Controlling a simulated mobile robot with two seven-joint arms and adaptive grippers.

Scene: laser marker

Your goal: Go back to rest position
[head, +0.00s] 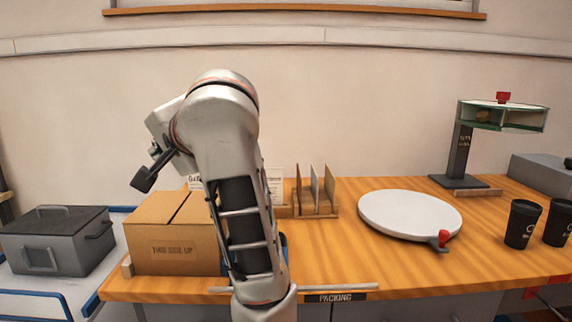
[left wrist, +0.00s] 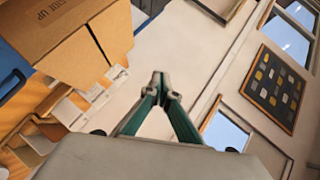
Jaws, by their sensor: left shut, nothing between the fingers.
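My left arm rises in the middle of the head view and bends over toward the left at the top. Its gripper is mostly hidden behind the wrist in that view; a dark part sticks out to the left. In the left wrist view my left gripper (left wrist: 159,88) is shut, its teal fingers meeting at the tips with nothing between them. It points at the wall and is apart from all objects. My right gripper is not in view.
A cardboard box (head: 172,247) stands on the wooden table (head: 330,262) just left of my arm. A white round turntable (head: 400,212), a laser marker (head: 465,145) and two black cups (head: 522,222) are to the right. A grey case (head: 55,245) stands at far left.

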